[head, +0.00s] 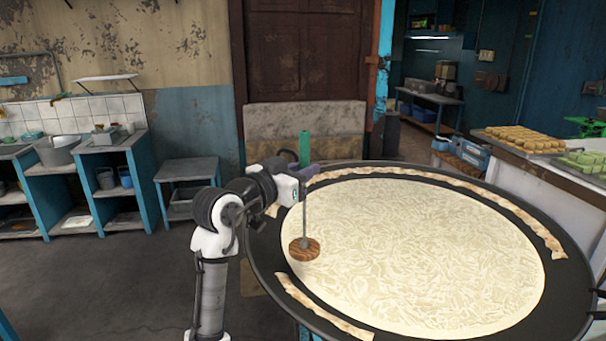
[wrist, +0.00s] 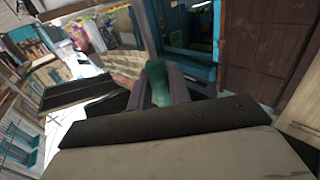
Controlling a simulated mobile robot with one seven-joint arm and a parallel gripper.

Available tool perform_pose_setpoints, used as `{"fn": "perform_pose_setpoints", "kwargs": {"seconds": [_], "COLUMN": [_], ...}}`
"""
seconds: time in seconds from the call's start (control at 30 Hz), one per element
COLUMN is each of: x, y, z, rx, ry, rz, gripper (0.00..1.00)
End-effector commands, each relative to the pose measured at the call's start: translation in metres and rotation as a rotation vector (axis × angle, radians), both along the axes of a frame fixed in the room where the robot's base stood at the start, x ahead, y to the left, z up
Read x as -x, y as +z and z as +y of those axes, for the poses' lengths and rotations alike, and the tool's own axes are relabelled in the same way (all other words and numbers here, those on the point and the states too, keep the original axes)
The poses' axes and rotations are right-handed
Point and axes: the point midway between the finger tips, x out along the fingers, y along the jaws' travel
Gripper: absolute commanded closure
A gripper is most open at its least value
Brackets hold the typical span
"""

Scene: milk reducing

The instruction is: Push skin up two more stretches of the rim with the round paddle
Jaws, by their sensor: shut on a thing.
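My gripper (head: 302,172) is at the left back of the wide dark pan (head: 263,252), shut on the green handle (head: 304,147) of the round paddle. The handle also shows between my fingers in the wrist view (wrist: 159,84). The paddle's rod hangs straight down to its round wooden disc (head: 304,250), over the left edge of the milk (head: 420,250). I cannot tell whether the disc touches the milk. Cream-coloured skin (head: 440,175) lies in a long curved strip on the back and right rim. Another skin strip (head: 322,308) lies on the front left rim. My arm hides part of the left rim.
A counter with trays of sweets (head: 525,140) stands behind the pan at right. A small table (head: 187,170) and a tiled sink counter (head: 95,140) stand at left. The floor (head: 110,280) left of my arm is clear.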

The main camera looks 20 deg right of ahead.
Motion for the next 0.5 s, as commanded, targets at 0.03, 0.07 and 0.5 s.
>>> {"fn": "perform_pose_setpoints", "kwargs": {"seconds": [0.03,0.07,0.5], "x": [0.000,0.000,0.019], "y": [0.004,0.004,0.001], "z": [0.000,0.000,0.017], "rx": [0.001,0.001,0.002], "ry": [0.000,0.000,0.002], "rz": [0.000,0.000,-0.002], "gripper": [1.00,1.00,1.00]}}
